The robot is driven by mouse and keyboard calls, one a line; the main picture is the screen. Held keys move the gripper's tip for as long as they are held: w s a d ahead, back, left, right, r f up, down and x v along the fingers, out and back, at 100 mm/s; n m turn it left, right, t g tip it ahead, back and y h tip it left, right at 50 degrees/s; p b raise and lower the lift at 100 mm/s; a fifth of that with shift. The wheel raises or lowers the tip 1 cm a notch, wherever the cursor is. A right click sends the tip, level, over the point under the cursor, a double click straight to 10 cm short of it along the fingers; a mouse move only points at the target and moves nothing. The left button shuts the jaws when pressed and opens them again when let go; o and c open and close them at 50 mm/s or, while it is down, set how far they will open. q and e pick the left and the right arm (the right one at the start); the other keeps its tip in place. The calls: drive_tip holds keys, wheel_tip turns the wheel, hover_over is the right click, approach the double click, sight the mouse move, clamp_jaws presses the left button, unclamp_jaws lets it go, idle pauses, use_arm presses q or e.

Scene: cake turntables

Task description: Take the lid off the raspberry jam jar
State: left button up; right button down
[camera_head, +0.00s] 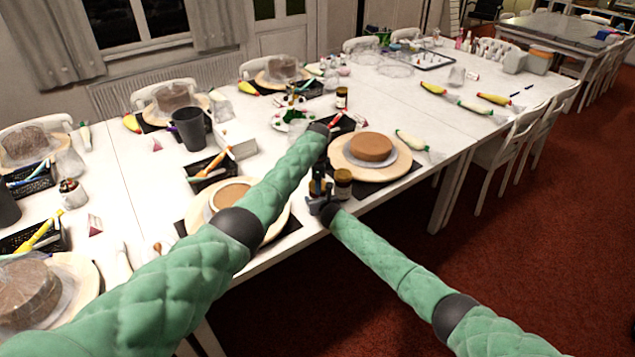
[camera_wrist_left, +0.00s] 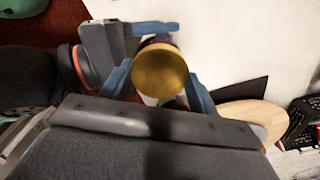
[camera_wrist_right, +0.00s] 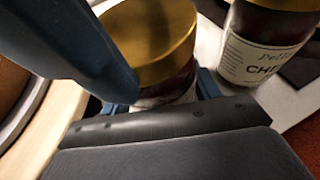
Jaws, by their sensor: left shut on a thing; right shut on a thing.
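The held jar (camera_head: 317,186) is dark with a gold lid and stands upright at the table's front edge, partly hidden by my grippers in the head view. Its label cannot be read. The gold lid (camera_wrist_left: 160,72) shows from above between the blue fingers of my left gripper (camera_head: 318,174), which is shut on it. My right gripper (camera_head: 319,202) is shut on the jar's body below the lid. The lid also shows in the right wrist view (camera_wrist_right: 152,42), with one left finger crossing beside it.
A second gold-lidded jar (camera_head: 343,184), whose label starts "CHE" in the right wrist view (camera_wrist_right: 255,50), stands close beside the held one. A cake (camera_head: 371,148) on a turntable is just behind. Another jar (camera_head: 341,97) stands farther back. A black basket (camera_head: 208,172) is to the left.

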use_arm(q)
drive_tip(key=n, duration=0.7)
drive_tip(key=shift+r, duration=0.1)
drive_tip(key=n, duration=1.1)
drive_tip(key=shift+n, duration=0.4)
use_arm(e)
drive_tip(key=shift+a, duration=0.1)
use_arm(q)
drive_tip(key=n, duration=0.6)
drive_tip(key=shift+w+n, duration=0.1)
drive_tip(key=shift+n, duration=0.3)
use_arm(e)
drive_tip(key=shift+s+f, duration=0.1)
use_arm(q)
drive_tip(key=shift+r, duration=0.25)
drive_tip(key=shift+r, duration=0.4)
drive_tip(key=shift+r, duration=0.5)
drive_tip(key=shift+r, duration=1.95)
